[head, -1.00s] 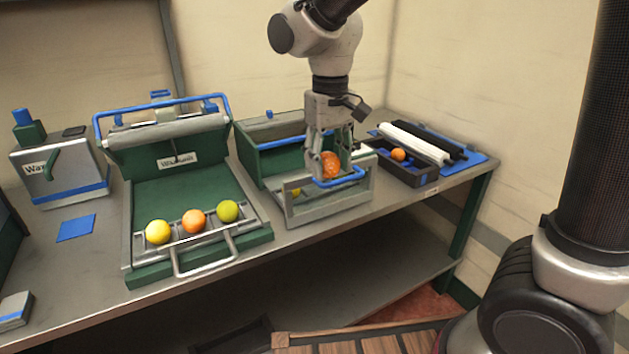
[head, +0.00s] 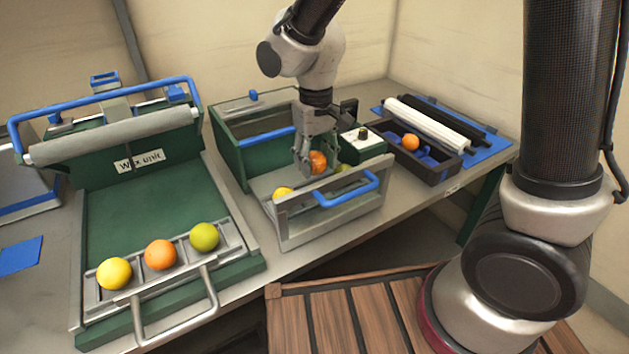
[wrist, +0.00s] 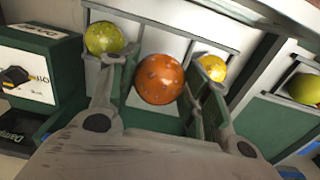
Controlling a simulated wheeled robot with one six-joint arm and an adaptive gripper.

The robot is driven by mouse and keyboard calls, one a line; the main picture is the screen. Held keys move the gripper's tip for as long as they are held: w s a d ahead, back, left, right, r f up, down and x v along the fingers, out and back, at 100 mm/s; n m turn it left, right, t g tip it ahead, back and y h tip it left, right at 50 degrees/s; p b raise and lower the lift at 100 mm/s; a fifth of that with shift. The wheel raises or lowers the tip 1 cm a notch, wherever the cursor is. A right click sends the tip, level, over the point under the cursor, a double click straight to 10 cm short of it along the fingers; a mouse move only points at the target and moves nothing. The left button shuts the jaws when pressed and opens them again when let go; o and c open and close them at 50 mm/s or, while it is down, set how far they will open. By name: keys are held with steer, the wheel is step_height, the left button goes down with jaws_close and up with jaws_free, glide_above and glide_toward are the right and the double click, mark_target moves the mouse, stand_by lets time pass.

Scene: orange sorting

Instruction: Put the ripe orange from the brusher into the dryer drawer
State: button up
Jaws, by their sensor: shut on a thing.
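The drawer has a grey front and blue handle. In it are a yellow fruit (head: 282,194) and a yellow-green fruit (wrist: 104,38), one on each side of the held orange. The brusher (head: 430,128), with white and black rollers, stands at the right; another orange (head: 411,142) lies in its dark tray.
The wax unit (head: 140,200) stands at the left. Its front rack holds a yellow (head: 114,273), an orange (head: 160,254) and a green fruit (head: 204,236). A small green control box (head: 365,140) stands beside the drawer. A slatted wooden surface (head: 370,315) lies in front.

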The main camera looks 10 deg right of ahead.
steer(key=shift+f, duration=3.2)
steer(key=shift+f, duration=0.1)
steer(key=o, duration=1)
